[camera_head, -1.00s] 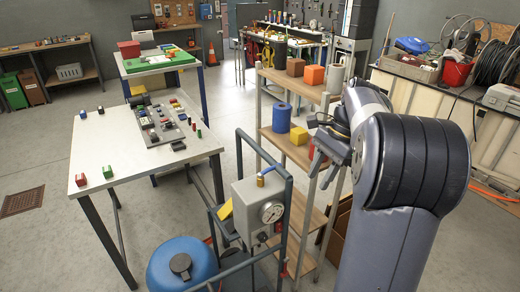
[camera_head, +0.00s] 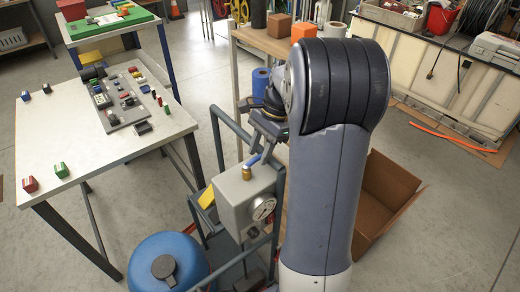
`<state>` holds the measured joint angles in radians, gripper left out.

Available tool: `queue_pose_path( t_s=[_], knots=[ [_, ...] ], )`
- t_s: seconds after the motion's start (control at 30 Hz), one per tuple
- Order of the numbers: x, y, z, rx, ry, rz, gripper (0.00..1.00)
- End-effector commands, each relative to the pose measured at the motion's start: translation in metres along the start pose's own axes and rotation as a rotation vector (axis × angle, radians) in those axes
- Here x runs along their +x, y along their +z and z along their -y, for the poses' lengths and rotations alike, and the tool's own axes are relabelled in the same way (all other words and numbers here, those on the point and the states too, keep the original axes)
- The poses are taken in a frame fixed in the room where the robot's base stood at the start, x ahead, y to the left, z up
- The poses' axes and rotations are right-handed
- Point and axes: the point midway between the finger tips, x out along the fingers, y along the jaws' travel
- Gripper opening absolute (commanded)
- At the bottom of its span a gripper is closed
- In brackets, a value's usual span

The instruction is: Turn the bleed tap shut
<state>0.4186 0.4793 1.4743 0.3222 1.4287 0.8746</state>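The bleed tap (camera_head: 247,172) is a small brass fitting with a blue lever (camera_head: 254,161). It stands on top of a grey box (camera_head: 238,198) with a round dial gauge (camera_head: 264,208) on its front. The lever points up and to the right. My gripper (camera_head: 262,148) is close above the lever, pointing down toward it. Its dark fingers are partly hidden by my arm. I cannot tell whether they touch the lever or how wide they are apart.
The box sits in a grey tube frame (camera_head: 222,128) beside a blue tank (camera_head: 168,262). A white table (camera_head: 90,140) with small parts stands left. Wooden shelves (camera_head: 262,40) stand behind my arm. An open cardboard box (camera_head: 385,195) lies right on the floor.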

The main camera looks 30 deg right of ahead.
Motion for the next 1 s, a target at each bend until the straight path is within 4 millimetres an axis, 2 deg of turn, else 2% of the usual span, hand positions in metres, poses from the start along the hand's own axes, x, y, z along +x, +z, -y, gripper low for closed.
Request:
queue_pose_path(
  t_s=[0.17,0.6,1.0],
  knots=[
    [0.0,0.0,0.0001,0.0,0.0,0.0,0.34],
    [-0.0002,-0.0001,0.0001,0.0,0.0,0.0,0.0],
    [-0.0007,0.0001,-0.0004,0.006,-0.002,0.0,0.0]
  ],
)
